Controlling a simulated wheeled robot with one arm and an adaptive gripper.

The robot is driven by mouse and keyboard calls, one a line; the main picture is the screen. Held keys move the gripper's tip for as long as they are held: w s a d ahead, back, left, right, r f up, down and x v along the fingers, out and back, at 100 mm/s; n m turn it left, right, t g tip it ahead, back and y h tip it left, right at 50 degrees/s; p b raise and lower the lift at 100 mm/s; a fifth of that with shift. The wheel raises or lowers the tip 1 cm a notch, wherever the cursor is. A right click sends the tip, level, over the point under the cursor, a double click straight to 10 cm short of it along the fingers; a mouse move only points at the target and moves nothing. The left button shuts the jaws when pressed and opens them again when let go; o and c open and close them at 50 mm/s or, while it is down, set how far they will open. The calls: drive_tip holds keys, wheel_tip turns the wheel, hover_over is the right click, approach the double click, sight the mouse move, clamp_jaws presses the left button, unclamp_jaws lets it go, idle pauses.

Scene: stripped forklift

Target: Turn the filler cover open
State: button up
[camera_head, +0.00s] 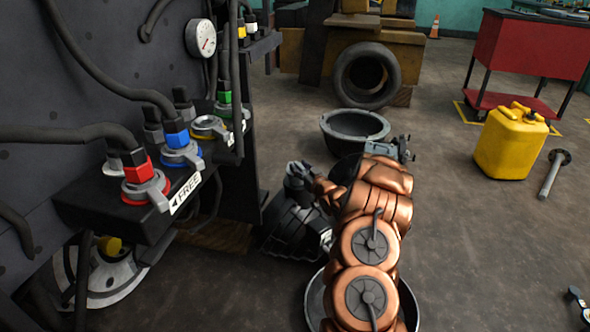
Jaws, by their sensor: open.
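A dark panel holds a row of fittings with grey levers. A red-ringed fitting (147,186) is nearest, then a blue one (180,150) and a green one (226,100). A round grey cap with a yellow ring (209,126) sits between the blue and green ones. I cannot tell for sure which part is the filler cover.
A pressure gauge (202,38) and black hoses crowd the panel. A label reading FREE (187,193) hangs at its edge. A black basin (354,131), a tyre (367,75), a yellow canister (511,140) and a red cart (528,48) stand beyond.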

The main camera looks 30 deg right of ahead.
drive_tip(key=shift+w, duration=0.95)
drive_tip(key=shift+c, duration=0.2)
clamp_jaws()
drive_tip(key=shift+a, duration=0.25)
drive_tip(key=shift+d, duration=0.15)
